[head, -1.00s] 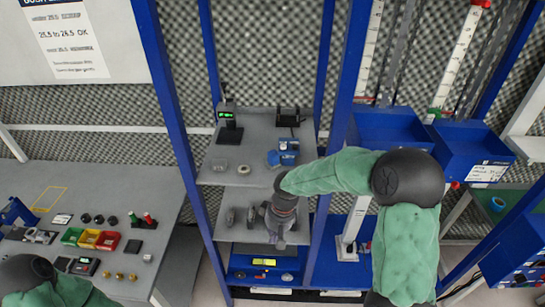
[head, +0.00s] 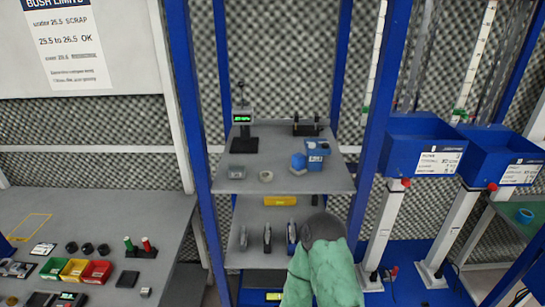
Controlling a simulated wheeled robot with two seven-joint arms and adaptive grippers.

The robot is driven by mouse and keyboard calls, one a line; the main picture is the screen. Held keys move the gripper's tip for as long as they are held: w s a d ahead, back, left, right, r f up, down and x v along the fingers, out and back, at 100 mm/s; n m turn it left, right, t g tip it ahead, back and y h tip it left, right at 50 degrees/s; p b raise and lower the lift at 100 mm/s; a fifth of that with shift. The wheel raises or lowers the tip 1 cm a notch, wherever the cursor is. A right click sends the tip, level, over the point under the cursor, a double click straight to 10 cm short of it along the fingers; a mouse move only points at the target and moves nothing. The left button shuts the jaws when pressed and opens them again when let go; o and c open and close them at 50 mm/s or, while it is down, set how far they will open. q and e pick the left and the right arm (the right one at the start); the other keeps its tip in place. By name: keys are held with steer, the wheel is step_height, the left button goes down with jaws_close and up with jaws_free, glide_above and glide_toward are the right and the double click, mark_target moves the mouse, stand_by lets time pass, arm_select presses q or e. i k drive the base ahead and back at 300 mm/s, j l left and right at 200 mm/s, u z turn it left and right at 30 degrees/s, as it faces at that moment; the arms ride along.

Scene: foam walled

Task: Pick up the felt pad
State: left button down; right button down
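I cannot pick out the felt pad with certainty. A small dark grey square piece (head: 236,172) and a pale ring (head: 266,176) lie on the upper grey shelf. Several small grey upright pieces (head: 267,239) stand on the shelf below. My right arm comes up from the bottom in a green sleeve, its dark wrist in front of the lower shelf's right part. My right gripper is hidden beyond that wrist. My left gripper is out of view.
The upper shelf (head: 280,188) also holds a green-lit readout (head: 243,120), a blue box (head: 317,155) and a black stand (head: 307,125). Blue posts flank the shelves. Blue bins (head: 425,145) hang at right. A bench (head: 95,210) with coloured trays stands at left.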

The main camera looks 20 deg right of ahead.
mark_target(298, 168)
steer(key=j+z, duration=0.1)
steer(key=z, duration=0.35)
steer(key=j+z, duration=0.15)
steer(key=z, duration=0.25)
steer(key=j+z, duration=0.15)
steer(key=z, duration=0.3)
